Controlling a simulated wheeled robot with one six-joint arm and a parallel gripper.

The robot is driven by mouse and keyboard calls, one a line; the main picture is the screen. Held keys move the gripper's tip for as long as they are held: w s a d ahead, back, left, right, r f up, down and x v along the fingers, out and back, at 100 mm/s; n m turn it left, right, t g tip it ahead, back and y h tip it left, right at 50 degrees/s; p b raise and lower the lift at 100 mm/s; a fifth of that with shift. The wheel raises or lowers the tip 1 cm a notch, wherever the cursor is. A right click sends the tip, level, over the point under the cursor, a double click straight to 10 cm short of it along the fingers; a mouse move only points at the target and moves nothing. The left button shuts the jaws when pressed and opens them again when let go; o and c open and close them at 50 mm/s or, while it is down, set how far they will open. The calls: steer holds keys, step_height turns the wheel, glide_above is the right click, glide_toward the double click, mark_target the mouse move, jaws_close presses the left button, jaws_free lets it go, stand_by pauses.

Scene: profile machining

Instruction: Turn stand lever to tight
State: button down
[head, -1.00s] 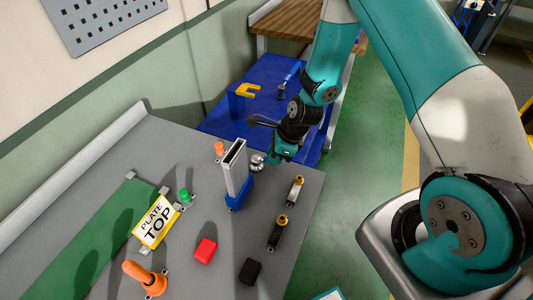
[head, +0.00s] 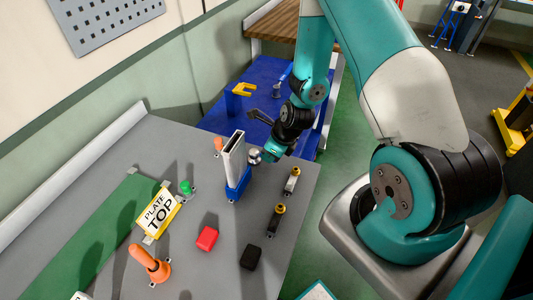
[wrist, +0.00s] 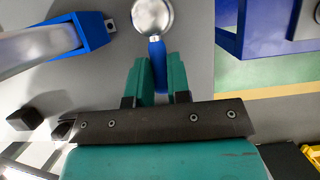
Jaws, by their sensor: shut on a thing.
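The stand lever is a blue handle (wrist: 157,62) with a round silver hub (wrist: 152,16) at its far end in the wrist view. My gripper (wrist: 155,78) is shut on the blue handle, one teal finger on each side. In the head view the silver hub (head: 254,155) shows just right of the blue stand (head: 236,188), with my gripper (head: 264,155) at it. The stand holds an upright, hollow metal profile (head: 234,160). In the head view the handle is largely hidden by my gripper.
A red block (head: 207,238), a black block (head: 250,257) and an orange handle (head: 150,263) sit nearer. A blue table (head: 240,110) lies behind.

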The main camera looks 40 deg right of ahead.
steer(key=c, duration=1.1)
jaws_free()
steer(key=b+v, duration=0.1)
steer(key=v, duration=1.6)
steer(key=shift+r+b, duration=0.2)
steer(key=shift+b, duration=0.2)
